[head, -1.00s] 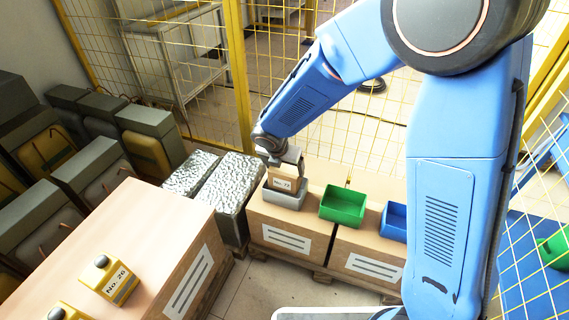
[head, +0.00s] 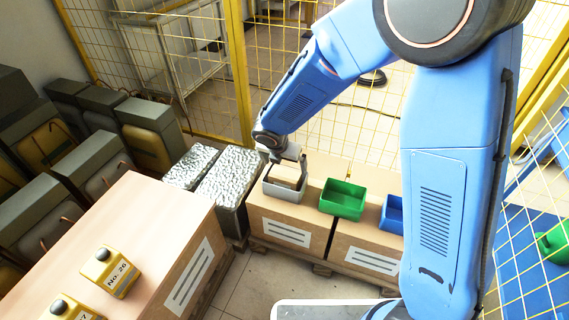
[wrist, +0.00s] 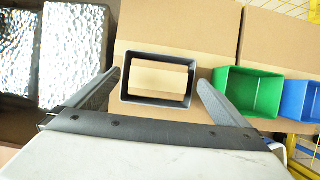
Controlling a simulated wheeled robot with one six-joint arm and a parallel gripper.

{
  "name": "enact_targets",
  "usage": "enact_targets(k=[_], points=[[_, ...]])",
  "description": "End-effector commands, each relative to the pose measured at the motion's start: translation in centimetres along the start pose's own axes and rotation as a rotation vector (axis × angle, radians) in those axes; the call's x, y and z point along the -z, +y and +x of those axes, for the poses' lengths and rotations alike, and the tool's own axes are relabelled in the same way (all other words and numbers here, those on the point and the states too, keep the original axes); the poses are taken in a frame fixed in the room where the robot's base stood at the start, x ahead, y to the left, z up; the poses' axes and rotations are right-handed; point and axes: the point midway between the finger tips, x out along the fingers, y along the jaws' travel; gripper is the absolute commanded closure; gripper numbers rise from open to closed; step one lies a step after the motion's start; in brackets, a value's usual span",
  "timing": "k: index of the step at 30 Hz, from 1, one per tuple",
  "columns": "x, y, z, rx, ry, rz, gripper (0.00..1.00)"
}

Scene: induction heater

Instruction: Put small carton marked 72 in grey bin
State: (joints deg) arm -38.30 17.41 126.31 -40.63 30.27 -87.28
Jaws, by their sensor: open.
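The small carton (head: 285,181) is a brown box sitting down inside the grey bin (head: 281,194). Its number does not show now; the label read No. 72 in the earlier head frame. In the wrist view the tan carton (wrist: 158,82) shows within the dark rim of the grey bin (wrist: 157,103). My gripper (head: 291,167) is just above the bin. In the wrist view its two fingers are spread wide, one on either side of the bin, with nothing held between them.
A green bin (head: 343,200) and a blue bin (head: 393,213) stand to the right on large cartons. Silvery blocks (head: 230,180) are to the left. Yellow bottles, one marked No. 26 (head: 111,272), stand on the near-left box (head: 130,225). A yellow mesh fence (head: 240,80) runs behind.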

Motion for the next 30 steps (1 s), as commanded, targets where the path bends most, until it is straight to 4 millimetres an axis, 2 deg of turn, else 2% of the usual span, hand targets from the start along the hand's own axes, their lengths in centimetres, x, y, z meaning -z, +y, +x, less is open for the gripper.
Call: enact_targets(k=[5,8,24,30], points=[[-0.1,0.1,-1.3,-0.001,-0.002,0.000,0.00],[-0.1,0.1,-2.8,-0.004,-0.003,0.001,0.00],[-0.1,0.1,-13.4,-0.004,-0.002,0.000,0.00],[0.0,0.1,-16.2,-0.003,-0.002,0.000,0.00]])
